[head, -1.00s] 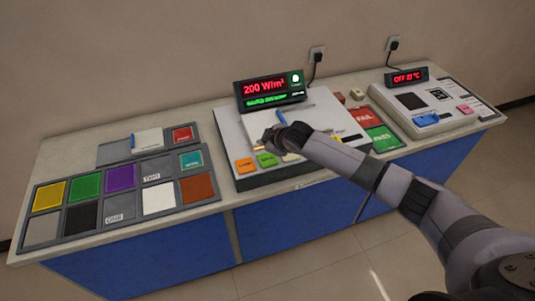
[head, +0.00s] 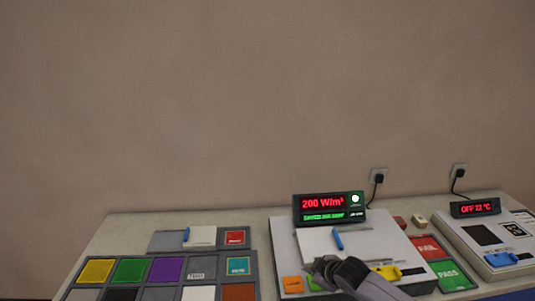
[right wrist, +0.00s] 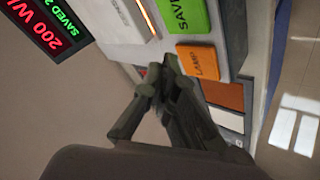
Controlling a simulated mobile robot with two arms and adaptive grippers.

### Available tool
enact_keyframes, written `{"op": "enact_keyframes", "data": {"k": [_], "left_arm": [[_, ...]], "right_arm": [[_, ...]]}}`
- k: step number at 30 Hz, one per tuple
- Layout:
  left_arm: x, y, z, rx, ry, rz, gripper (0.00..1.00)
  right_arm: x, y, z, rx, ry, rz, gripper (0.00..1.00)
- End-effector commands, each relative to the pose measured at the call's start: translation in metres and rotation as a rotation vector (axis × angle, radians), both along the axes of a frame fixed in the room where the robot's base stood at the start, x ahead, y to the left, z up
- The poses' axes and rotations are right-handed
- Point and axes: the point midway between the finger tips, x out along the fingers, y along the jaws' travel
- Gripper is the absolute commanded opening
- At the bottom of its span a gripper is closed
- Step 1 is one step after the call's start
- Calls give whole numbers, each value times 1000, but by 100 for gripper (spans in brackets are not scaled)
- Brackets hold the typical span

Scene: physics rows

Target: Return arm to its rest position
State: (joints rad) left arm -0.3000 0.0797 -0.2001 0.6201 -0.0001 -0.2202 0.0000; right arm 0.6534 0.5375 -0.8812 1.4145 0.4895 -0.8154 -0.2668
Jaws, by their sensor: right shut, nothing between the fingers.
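My right gripper (head: 322,268) is at the front of the white device with the lit display, near its green and orange buttons, in the head view. In the right wrist view my right gripper (right wrist: 165,75) has its fingers together with nothing between them, beside the orange LAMP button (right wrist: 198,62) and the green SAVE button (right wrist: 182,15). I cannot tell whether it touches the device. My right arm (head: 360,283) comes in from the bottom. My left gripper is in no view.
The display (head: 330,207) reads 200 W/m². A rack of coloured tiles (head: 165,255) lies to the left. Red FAIL (head: 425,248) and green PASS (head: 450,275) pads lie to the right, beside a second device (head: 470,237) whose display reads OFF.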

Motion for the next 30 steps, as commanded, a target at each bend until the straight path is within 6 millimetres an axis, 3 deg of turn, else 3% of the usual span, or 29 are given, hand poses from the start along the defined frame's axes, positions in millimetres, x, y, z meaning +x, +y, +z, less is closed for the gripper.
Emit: {"op": "enact_keyframes", "data": {"k": [3,6,10,15,18,30], "left_arm": [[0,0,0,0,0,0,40],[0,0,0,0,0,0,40],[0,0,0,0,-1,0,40],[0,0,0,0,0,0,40],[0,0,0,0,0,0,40],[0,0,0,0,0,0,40]], "right_arm": [[-53,41,-24,68,76,6,0],[-105,68,-35,133,144,-23,0],[-168,80,-38,205,224,-104,0],[-243,63,-35,269,326,-276,0],[-277,45,-31,282,368,-375,0],[-368,-13,-18,270,476,-658,0]]}}
